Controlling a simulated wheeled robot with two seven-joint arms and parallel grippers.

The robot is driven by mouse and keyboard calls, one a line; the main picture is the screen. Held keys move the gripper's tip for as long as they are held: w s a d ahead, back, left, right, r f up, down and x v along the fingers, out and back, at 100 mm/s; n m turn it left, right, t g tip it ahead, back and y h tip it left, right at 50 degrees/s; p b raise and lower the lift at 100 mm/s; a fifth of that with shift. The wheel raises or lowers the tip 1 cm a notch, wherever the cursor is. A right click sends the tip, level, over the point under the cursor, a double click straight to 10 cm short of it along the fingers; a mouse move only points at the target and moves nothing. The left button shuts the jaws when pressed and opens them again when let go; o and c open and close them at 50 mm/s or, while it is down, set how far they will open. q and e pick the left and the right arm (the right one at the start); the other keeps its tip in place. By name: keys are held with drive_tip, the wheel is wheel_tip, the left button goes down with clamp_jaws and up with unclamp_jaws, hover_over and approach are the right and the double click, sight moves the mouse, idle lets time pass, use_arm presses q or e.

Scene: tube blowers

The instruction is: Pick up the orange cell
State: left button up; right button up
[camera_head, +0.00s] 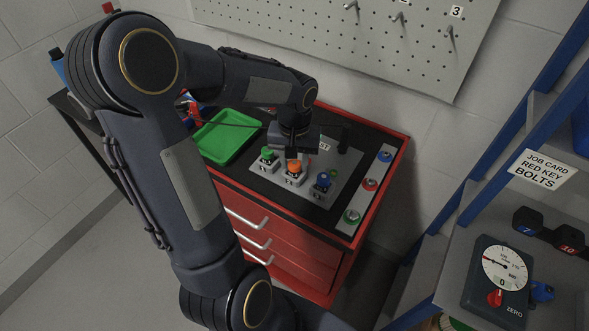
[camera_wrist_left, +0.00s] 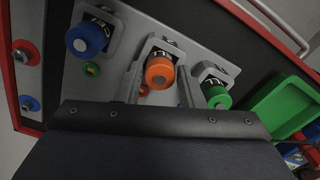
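The orange cell (camera_head: 294,167) stands in a small grey holder on a grey plate on top of the red cabinet. It also shows in the left wrist view (camera_wrist_left: 158,73), near the middle. My left gripper (camera_head: 291,155) is right above it, pointing down. In the left wrist view its grey fingers (camera_wrist_left: 158,90) appear open, one on each side of the orange cell, with gaps visible. I cannot tell whether a finger touches it. My right gripper is in neither view.
A green cell (camera_head: 267,154) and a blue cell (camera_head: 323,180) stand in holders on either side. A green tray (camera_head: 222,142) lies to the left. A shelf with a gauge (camera_head: 504,268) stands at right.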

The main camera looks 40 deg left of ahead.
use_arm(q)
drive_tip(key=c, duration=0.7)
drive_tip(key=shift+o, duration=0.2)
drive_tip(key=shift+r, duration=0.1)
